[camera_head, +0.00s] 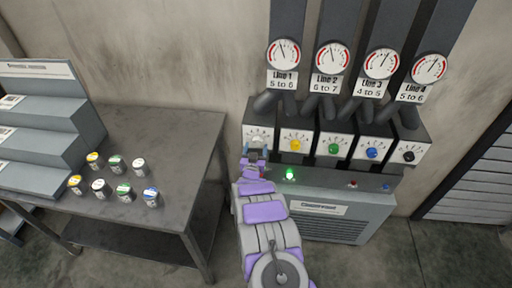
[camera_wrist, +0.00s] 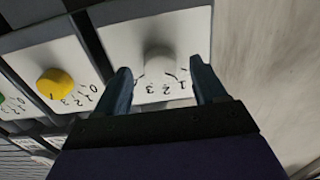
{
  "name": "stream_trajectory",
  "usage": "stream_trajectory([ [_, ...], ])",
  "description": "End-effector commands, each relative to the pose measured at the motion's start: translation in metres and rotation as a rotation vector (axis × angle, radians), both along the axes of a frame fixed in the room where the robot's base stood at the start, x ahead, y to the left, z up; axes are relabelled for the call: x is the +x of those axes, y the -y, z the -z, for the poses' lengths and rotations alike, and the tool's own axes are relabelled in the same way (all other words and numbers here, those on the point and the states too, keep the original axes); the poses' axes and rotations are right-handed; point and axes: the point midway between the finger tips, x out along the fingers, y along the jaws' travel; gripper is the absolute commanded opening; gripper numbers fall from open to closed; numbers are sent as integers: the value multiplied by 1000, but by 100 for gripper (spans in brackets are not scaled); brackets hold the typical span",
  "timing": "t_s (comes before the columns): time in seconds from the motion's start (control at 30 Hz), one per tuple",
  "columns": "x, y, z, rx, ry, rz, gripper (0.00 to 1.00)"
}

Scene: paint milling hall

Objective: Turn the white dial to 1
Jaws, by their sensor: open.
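The white dial (camera_wrist: 160,62) sits on a white panel, with numbers along its edge, of which 1, 2 and 3 can be read in the wrist view. In the head view the white dial (camera_head: 257,141) is on the leftmost panel, partly hidden behind my gripper. My gripper (camera_wrist: 160,85) is open, with one dark finger on each side of the dial. The fingers look apart from the dial, with a gap on both sides. My gripper (camera_head: 256,155) also shows in the head view, right in front of the leftmost panel. The dial's pointer cannot be made out.
Right of the white dial are the yellow (camera_head: 296,145), green (camera_head: 334,150), blue (camera_head: 372,153) and black (camera_head: 408,157) dials. Gauges hang above. A lit green button (camera_head: 290,175) is on the ledge below. A grey table (camera_head: 180,150) with several small cans stands left.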

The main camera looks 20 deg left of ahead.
Motion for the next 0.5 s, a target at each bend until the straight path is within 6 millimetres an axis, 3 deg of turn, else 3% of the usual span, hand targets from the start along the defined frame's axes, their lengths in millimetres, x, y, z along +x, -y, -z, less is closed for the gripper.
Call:
stream_trajectory([
  [0.2,15,-3,0,0,1,0,71],
  [0.5,19,-5,-1,0,1,-1,71],
])
